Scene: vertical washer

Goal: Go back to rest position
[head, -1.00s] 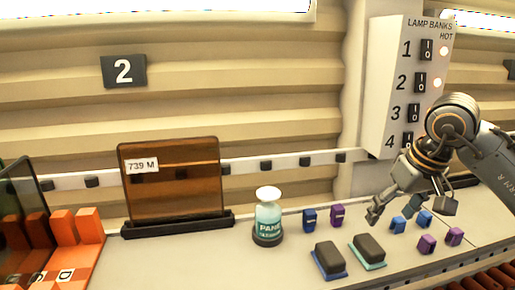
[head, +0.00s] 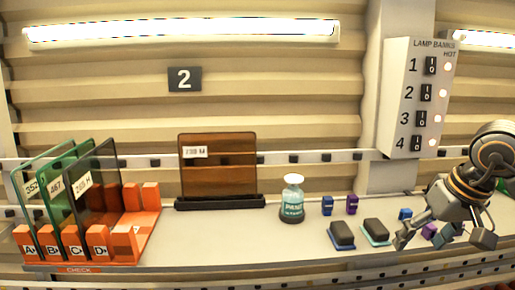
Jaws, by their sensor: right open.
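My right gripper (head: 440,238) is at the right of the head view, low over the bench. It is open, with nothing seen between its fingers. It hangs close to the small blue and purple blocks and partly hides some of them. A blue block (head: 405,214) and a purple block (head: 429,231) show beside its fingers. My left gripper is not in view.
An orange rack (head: 150,222) with several glass panes (head: 98,190) stands at the left. A brown pane (head: 218,165) stands in a black holder, beside a bottle (head: 292,200). Two dark pads (head: 341,235) lie near the front. A lamp switch box (head: 405,95) is on the wall.

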